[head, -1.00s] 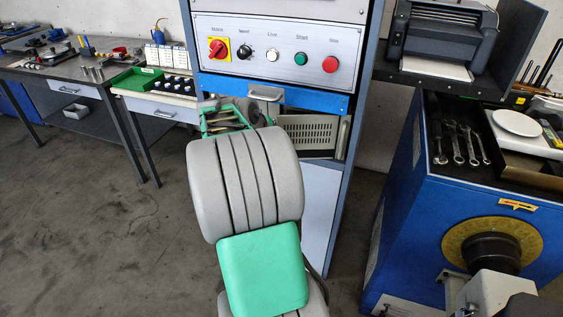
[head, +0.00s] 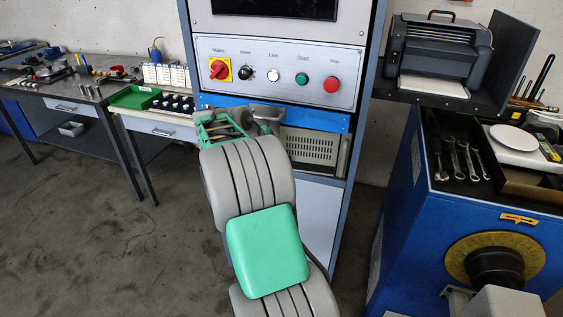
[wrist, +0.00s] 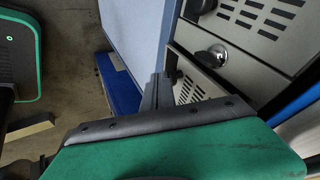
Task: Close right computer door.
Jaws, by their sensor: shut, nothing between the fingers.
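The computer's beige vented front (head: 312,148) sits in the grey cabinet under a blue panel in the head view. In the wrist view its vented dark-slotted face (wrist: 265,28) fills the upper right, with a round silver lock or knob (wrist: 217,55). I cannot tell which piece is the right door or how far it stands open. My gripper (wrist: 158,88) is shut and empty. Its fingertips are close to the computer's face and beside a pale blue panel (wrist: 135,28); contact is unclear. In the head view my arm hides the gripper's tips and the cabinet's left part.
A control panel (head: 277,73) with a red switch and buttons is above the computer. A workbench (head: 85,95) with tools stands left. A blue tool cabinet (head: 420,225) with wrenches and a black printer (head: 435,50) stand right. The floor at left is clear.

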